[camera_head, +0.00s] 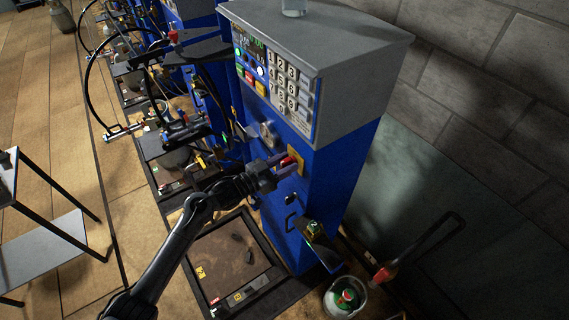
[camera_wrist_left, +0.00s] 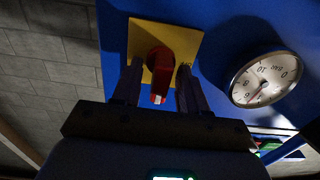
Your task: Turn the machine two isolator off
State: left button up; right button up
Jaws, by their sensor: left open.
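The isolator is a red knob (camera_head: 289,161) on a yellow plate (camera_head: 299,158), on the front of the blue machine (camera_head: 345,180) below its keypad. In the left wrist view the red knob (camera_wrist_left: 160,66) points down the picture, with a pale mark at its lower end, on the yellow plate (camera_wrist_left: 143,38). My left gripper (camera_head: 284,166) is at the plate. Its fingers (camera_wrist_left: 158,88) are open, one on each side of the knob; I cannot tell whether they touch it. My right gripper is in neither view.
A round dial gauge (camera_wrist_left: 265,78) sits beside the plate. A grey keypad panel (camera_head: 275,80) is above. A black-framed floor scale (camera_head: 232,262) lies below, and a bucket (camera_head: 345,298) stands at lower right. More blue machines (camera_head: 200,85) line the back. A small table (camera_head: 45,245) stands left.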

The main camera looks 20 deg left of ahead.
pick_arm(q)
jog(key=shift+c, duration=0.4)
grip_shut()
